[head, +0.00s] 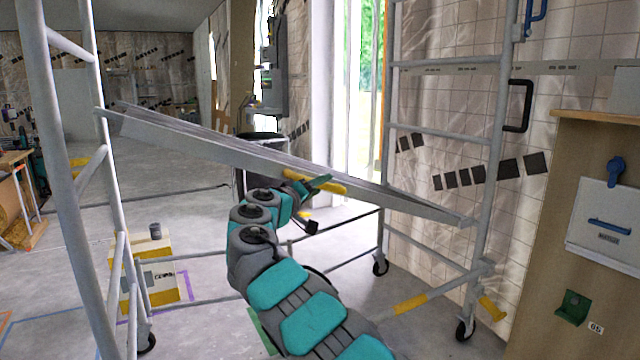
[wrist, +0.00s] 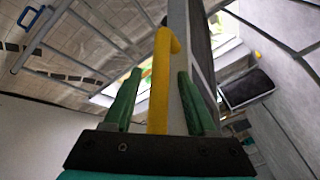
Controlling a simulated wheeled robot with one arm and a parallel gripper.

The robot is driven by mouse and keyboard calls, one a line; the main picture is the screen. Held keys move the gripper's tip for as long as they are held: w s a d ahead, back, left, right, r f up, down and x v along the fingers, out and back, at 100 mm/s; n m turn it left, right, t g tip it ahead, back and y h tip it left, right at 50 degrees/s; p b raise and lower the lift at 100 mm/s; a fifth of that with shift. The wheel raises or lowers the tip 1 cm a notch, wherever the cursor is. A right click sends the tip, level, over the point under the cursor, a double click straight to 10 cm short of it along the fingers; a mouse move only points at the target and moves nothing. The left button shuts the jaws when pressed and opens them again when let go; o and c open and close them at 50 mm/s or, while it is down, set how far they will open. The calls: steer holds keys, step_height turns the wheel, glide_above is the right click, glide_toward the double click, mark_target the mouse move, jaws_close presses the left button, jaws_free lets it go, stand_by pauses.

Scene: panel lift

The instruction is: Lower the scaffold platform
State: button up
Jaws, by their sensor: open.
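The scaffold platform (head: 250,158) is a long grey deck slung between the two end frames of the scaffold. It is tilted, its left end high and its right end low. A yellow handle (head: 330,187) sits on its edge near the middle. My gripper (head: 316,184) is at that handle. In the wrist view, the yellow handle (wrist: 160,85) stands between the two green fingers of my gripper (wrist: 160,73). The fingers are open, with a gap visible on each side of the handle. The platform's grey edge (wrist: 181,50) runs just behind the right finger.
The left scaffold frame (head: 65,150) and right frame (head: 494,150) stand on casters. A yellow-and-white box (head: 152,275) is on the floor at left. A wooden cabinet (head: 560,220) with a blue-handled panel (head: 607,225) stands at right. Open floor lies behind the scaffold.

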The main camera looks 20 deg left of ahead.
steer(key=shift+w, duration=0.45)
steer(key=shift+c, duration=0.4)
jaws_close()
stand_by(0.8)
